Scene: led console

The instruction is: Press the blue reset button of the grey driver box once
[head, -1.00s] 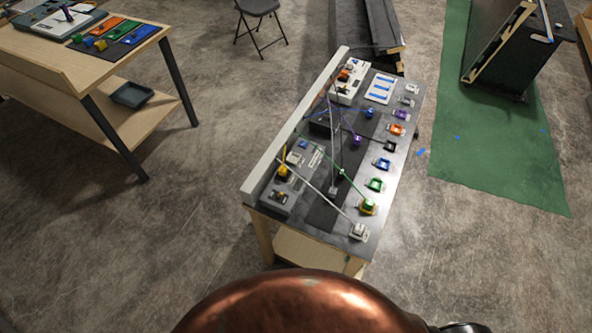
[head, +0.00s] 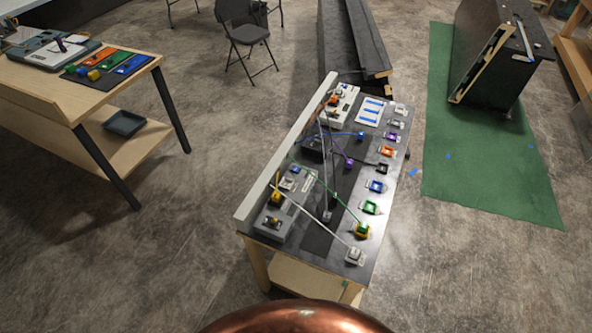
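The grey driver box (head: 290,207) sits on the left side of the dark-topped console table (head: 383,205), along its pale raised edge. A small blue spot (head: 296,169), which looks like the reset button, shows near the box's far end; whether it is pressed is too small to tell. A yellow plug (head: 276,197) and a pale label (head: 308,183) are also on the box. Neither of my grippers is in view.
Several coloured plugs and sockets line the table's right side, including a green one (head: 371,207); thin wires cross the middle. A white box (head: 338,103) stands at the far end. A wooden bench (head: 90,100) is at left, a folding chair (head: 245,35) behind. Floor between is clear.

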